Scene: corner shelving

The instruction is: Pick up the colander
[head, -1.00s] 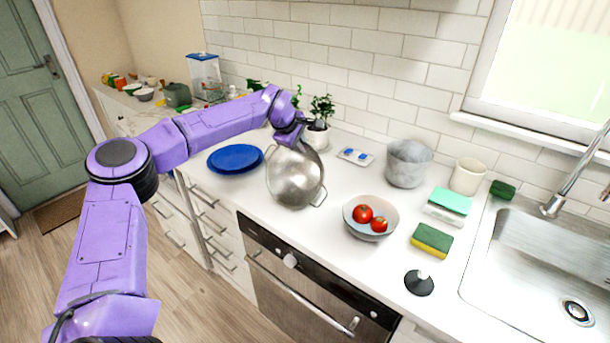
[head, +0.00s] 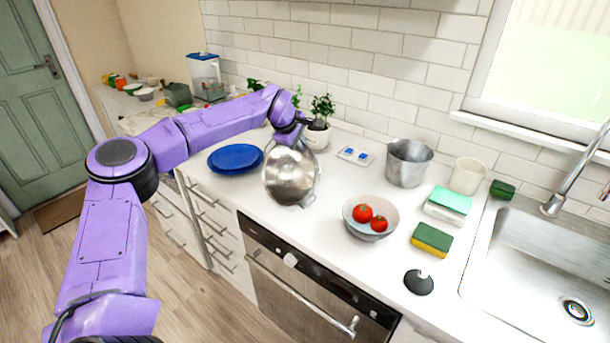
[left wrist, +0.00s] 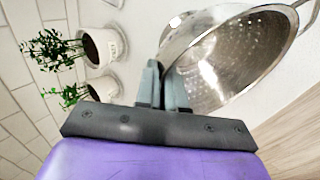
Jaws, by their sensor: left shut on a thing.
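The colander (head: 291,178) is a shiny steel bowl with small holes and loop handles. It hangs tilted from my left gripper (head: 290,138), over the counter near its front edge. In the left wrist view the colander (left wrist: 235,62) is to the right of the fingers, with its perforated inside showing. My left gripper (left wrist: 163,88) is shut on the colander's near rim or handle; I cannot tell which exactly. My right gripper is not in view.
A bowl with tomatoes (head: 370,232) stands to the right of the colander, and a blue plate (head: 236,158) lies to its left. A potted plant (head: 317,133) stands behind. A metal pot (head: 408,163), sponge (head: 432,240) and sink (head: 540,262) are further right.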

